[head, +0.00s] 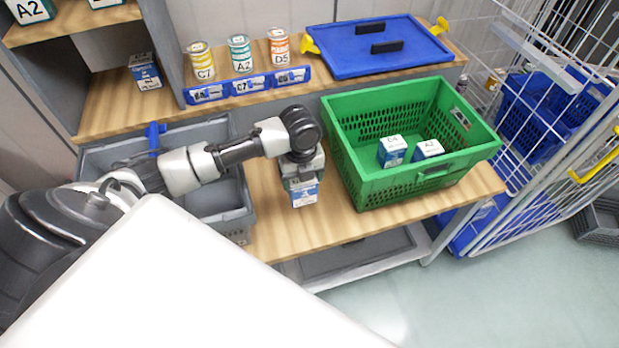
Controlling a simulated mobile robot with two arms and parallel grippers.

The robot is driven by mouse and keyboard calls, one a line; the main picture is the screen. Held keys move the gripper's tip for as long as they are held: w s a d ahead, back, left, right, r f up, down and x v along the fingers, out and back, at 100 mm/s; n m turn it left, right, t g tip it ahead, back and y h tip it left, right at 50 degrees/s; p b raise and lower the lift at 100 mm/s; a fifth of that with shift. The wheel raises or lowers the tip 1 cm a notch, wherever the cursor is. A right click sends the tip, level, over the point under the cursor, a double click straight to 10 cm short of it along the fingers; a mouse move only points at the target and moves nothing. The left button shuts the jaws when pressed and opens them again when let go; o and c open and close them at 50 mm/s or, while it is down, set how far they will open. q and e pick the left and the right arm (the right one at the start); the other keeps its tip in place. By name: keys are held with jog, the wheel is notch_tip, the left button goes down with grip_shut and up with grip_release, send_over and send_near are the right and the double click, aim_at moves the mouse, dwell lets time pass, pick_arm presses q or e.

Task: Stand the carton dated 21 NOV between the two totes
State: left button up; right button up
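A white and blue carton (304,194) is upright at the wooden bench, in the gap between the grey tote (240,218) on the left and the green tote (345,170) on the right. Its date is too small to read. My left gripper (302,172) points down at the carton's top, which it partly hides. Whether its fingers are closed on the carton, and whether the carton's base touches the bench, I cannot tell. Two more cartons, one white and blue (392,152) and one marked A2 (428,150), sit inside the green tote. My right gripper is not in view.
A back shelf holds yellow, teal and orange cans (240,54), blue label holders (246,88) and a blue lid (375,58). Another carton (145,72) stands on the left shelf. A wire cage (540,130) with blue crates is at the right. Bench in front of the carton is clear.

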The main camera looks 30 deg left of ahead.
aim_at(302, 199)
pick_arm(q)
notch_tip(302, 199, down, 9)
jog(key=shift+r+p, duration=0.2)
jog(key=shift+p, duration=0.35)
jog(key=shift+f, duration=0.55)
jog(key=shift+f, duration=0.2)
jog(key=o, duration=1.1)
jog(key=shift+s, duration=0.1)
jog(key=shift+r, duration=0.1)
